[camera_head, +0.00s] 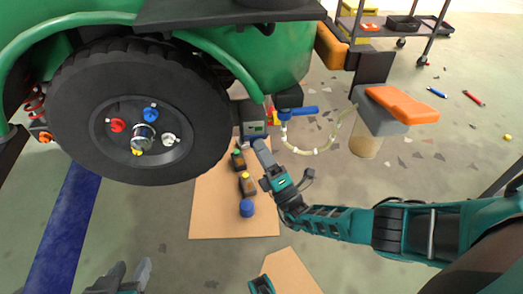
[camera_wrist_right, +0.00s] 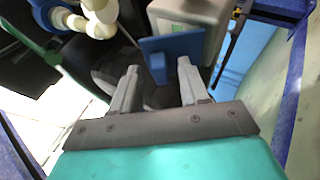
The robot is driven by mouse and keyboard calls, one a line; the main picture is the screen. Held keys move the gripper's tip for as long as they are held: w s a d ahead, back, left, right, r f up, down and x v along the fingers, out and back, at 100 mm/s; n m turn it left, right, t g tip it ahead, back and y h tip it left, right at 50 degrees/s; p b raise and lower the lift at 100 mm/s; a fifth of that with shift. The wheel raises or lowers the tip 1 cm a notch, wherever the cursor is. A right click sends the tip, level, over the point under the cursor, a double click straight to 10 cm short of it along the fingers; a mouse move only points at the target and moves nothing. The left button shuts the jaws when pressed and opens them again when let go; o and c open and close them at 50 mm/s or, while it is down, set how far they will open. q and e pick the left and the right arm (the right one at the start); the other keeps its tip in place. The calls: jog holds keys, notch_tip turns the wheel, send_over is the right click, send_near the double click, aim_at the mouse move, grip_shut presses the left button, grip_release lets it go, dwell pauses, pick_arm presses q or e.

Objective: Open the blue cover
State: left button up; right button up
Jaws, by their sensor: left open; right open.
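The blue cover (camera_wrist_right: 172,45) is a flat blue plate with a tab pointing down, on the front of a light grey box (camera_wrist_right: 200,12) in the right wrist view. The cover appears closed against the box. In the head view the grey box (camera_head: 254,127) sits beside the big wheel, with the cover mostly hidden by my gripper. My right gripper (camera_head: 262,167) is open just in front of the box. In the wrist view its fingertips (camera_wrist_right: 158,68) stand either side of the tab; I cannot tell whether they touch it. My left gripper (camera_head: 130,272) is open and empty at the lower left.
The black wheel (camera_head: 75,125) and green body (camera_head: 275,60) are left of and above the box. A blue-handled valve (camera_head: 298,111) with a pale hose (camera_head: 320,150) is close on the right.

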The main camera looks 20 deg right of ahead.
jog(key=v, duration=1.2)
jog(key=shift+r, duration=0.1)
